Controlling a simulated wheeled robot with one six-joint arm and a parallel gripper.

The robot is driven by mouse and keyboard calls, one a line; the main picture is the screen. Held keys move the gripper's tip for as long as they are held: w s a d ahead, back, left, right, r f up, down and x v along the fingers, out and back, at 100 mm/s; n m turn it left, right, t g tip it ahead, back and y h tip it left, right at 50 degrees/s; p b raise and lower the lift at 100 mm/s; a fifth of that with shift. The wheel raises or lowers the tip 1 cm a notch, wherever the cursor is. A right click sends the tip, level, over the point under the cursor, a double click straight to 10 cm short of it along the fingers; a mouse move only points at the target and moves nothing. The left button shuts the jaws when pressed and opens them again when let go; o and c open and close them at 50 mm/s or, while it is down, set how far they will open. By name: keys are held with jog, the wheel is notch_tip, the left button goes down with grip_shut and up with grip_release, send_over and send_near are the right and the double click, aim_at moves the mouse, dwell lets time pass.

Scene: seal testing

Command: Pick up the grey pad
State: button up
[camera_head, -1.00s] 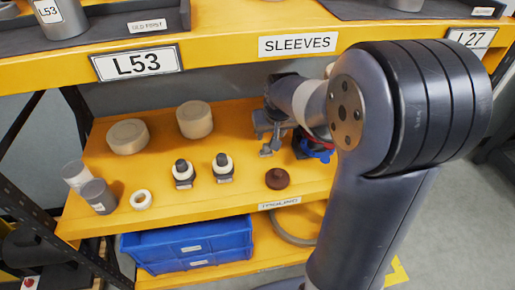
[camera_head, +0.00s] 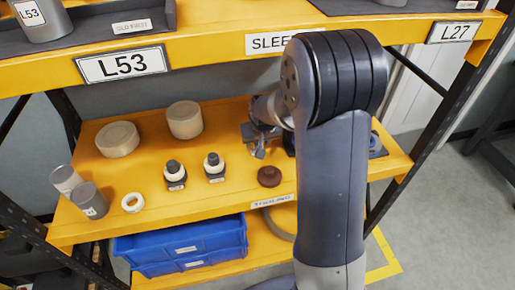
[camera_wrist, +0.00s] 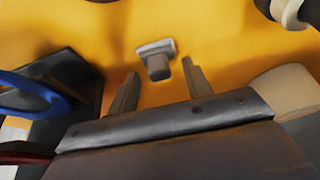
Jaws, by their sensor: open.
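The grey pad (camera_wrist: 157,58) shows in the wrist view as a small grey block with a lighter edge, on the yellow shelf. It lies just beyond my gripper (camera_wrist: 160,82), roughly midway between the two fingertips and apart from them. The fingers are open and nothing is between them. In the head view my gripper (camera_head: 260,143) is over the back part of the middle shelf, behind a brown disc (camera_head: 269,176). There I cannot clearly tell the pad from the fingers.
Two white-ringed dark posts (camera_head: 214,167) and beige cylinders (camera_head: 184,119) stand left of my gripper. A blue ring on a dark base (camera_wrist: 35,88) is close on the wrist view's left. The yellow upper shelf (camera_head: 210,57) overhangs. A blue bin (camera_head: 185,248) sits below.

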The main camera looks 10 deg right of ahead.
jog(key=shift+c, duration=0.4)
grip_shut()
jog(key=shift+r, duration=0.15)
jog(key=shift+r, duration=0.55)
notch_tip(320, 180, up, 6)
jog(key=shift+r, duration=0.15)
jog(key=s+b, duration=0.1)
jog(key=s, duration=1.7)
jog(key=shift+f+b, duration=0.3)
